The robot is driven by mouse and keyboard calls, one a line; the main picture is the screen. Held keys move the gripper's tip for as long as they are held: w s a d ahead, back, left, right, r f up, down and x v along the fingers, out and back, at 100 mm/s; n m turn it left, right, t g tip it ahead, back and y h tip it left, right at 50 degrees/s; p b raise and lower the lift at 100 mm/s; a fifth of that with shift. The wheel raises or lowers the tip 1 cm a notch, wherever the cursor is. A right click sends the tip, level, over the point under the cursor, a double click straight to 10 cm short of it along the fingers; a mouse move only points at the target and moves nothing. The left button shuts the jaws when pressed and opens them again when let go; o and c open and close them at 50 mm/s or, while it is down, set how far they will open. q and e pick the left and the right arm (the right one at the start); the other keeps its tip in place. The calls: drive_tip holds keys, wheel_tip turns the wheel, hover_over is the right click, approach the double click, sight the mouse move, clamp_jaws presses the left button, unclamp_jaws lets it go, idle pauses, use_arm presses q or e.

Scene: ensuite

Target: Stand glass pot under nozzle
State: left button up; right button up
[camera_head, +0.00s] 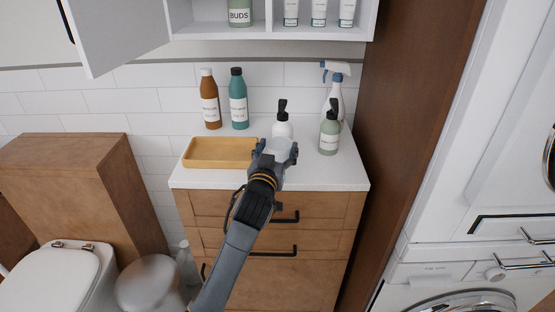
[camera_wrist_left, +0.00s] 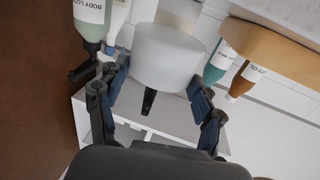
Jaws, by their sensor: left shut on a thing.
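My left gripper (camera_head: 275,154) is shut on a frosted whitish glass pot (camera_wrist_left: 168,55) above the white counter's front part. In the wrist view its fingers (camera_wrist_left: 160,95) lie on both sides of the pot. In the head view the pot (camera_head: 278,146) is partly hidden by the gripper. Just behind it stands a white pump bottle (camera_head: 283,129) with a black nozzle (camera_head: 282,106). The black nozzle (camera_wrist_left: 148,101) also shows past the pot in the wrist view. I cannot tell whether the pot touches the counter. My right gripper is not in view.
A green pump bottle (camera_head: 329,137) stands close on the right, with a spray bottle (camera_head: 334,100) behind it. A yellow tray (camera_head: 220,153) lies on the left, with brown (camera_head: 210,103) and teal (camera_head: 238,102) bottles behind. The counter's right front (camera_head: 335,175) is clear.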

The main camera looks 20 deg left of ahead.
sight(278, 159)
use_arm(q)
drive_tip(key=shift+w+f, duration=0.1)
drive_tip(key=shift+f, duration=1.45)
drive_tip(key=shift+f, duration=0.15)
drive_tip(key=o, duration=1.3)
drive_tip(key=shift+f, duration=0.1)
drive_tip(key=shift+r, duration=0.35)
drive_tip(key=s+d, duration=0.1)
drive_tip(key=s, duration=1.1)
drive_tip(key=shift+f, duration=0.15)
